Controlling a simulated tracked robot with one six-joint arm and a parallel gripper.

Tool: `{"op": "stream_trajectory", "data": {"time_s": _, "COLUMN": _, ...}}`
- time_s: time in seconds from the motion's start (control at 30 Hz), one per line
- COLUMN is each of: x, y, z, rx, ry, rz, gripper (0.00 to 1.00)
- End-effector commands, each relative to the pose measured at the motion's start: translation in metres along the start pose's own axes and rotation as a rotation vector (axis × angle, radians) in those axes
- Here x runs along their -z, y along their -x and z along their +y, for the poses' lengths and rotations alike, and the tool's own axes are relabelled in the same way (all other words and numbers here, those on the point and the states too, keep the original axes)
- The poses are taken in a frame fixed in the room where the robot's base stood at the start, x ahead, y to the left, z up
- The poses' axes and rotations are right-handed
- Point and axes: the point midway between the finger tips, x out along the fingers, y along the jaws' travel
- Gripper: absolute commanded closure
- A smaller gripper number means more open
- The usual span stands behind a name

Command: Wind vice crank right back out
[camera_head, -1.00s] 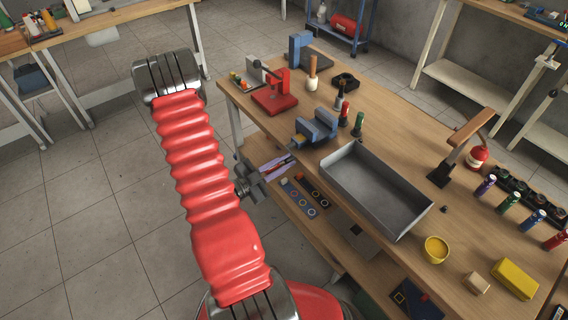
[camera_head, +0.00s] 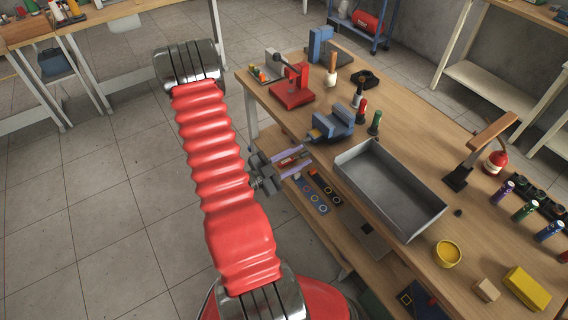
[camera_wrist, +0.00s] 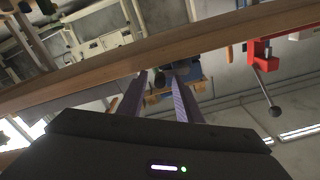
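The blue vice (camera_head: 335,122) stands at the near left edge of the workbench, with an orange-tan part at its front. My gripper (camera_head: 300,157) is just in front of and below this end, beside the bench edge. In the wrist view, my gripper's two purple fingers (camera_wrist: 158,80) stand apart, so it is open. The vice shows as a blue shape (camera_wrist: 205,70) beyond the fingertips. A small dark round end shows between the fingertips; it may be the crank, but I cannot tell whether the fingers touch it. The rest of the crank is not clear.
A red press (camera_head: 293,92) with a lever stands left of the vice; its lever ball (camera_wrist: 275,112) hangs to the right in the wrist view. A grey tray (camera_head: 385,190) is right of the vice. A lower shelf (camera_head: 310,215) lies under the bench. The floor at left is clear.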

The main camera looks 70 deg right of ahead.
Motion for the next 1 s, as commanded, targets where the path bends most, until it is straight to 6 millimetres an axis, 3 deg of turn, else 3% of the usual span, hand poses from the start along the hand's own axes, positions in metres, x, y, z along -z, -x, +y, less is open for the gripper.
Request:
{"op": "stream_trajectory", "data": {"time_s": 0.27, "x": -0.001, "y": 0.022, "z": -0.001, "rx": 0.003, "ry": 0.000, "rz": -0.002, "gripper": 0.68}}
{"op": "stream_trajectory", "data": {"time_s": 1.0, "x": -0.001, "y": 0.108, "z": 0.000, "rx": 0.003, "ry": 0.000, "rz": -0.002, "gripper": 0.68}}
